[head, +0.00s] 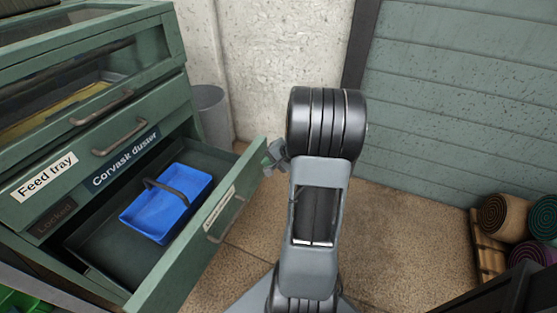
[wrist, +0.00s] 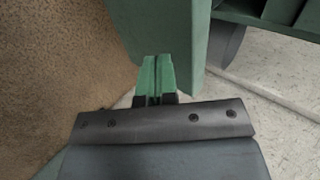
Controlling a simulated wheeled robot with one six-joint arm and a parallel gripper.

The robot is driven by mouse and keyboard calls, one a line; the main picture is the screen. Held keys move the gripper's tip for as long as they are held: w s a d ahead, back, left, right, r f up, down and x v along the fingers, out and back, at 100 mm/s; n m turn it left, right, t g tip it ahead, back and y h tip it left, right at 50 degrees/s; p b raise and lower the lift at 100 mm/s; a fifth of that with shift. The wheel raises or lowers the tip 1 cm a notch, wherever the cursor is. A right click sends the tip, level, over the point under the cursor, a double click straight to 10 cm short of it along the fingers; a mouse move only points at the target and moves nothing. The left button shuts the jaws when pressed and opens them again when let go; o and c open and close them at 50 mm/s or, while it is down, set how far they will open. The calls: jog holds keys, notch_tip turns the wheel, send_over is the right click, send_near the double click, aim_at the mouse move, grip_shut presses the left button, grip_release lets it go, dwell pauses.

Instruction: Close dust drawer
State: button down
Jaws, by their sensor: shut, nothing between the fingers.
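The dust drawer (head: 190,240) is the low green drawer of the cabinet machine, and it stands pulled far out. Its front panel carries a white label and a handle (head: 224,214). A blue bin (head: 165,210) with a dark carry handle lies inside it. My gripper (head: 268,159) is shut and empty at the far end of the drawer front, near its top corner. In the wrist view, the green fingertips (wrist: 158,72) are together, close to the green panel (wrist: 163,30). I cannot tell if they touch it.
The machine (head: 120,110) has a "Feed tray" drawer above and a "Locked" plate beside the opening. A grey bin (head: 210,115) stands behind it by the wall. Rolled rugs (head: 500,215) lie on a wooden pallet at the right. The brown floor between is clear.

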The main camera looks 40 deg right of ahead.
aim_at(251, 161)
jog(key=shift+w+a, duration=0.3)
jog(key=shift+w, duration=0.35)
jog(key=shift+w+a, duration=0.3)
jog(key=shift+w, duration=0.3)
jog(key=shift+w+a, duration=0.3)
jog(key=shift+w, duration=0.35)
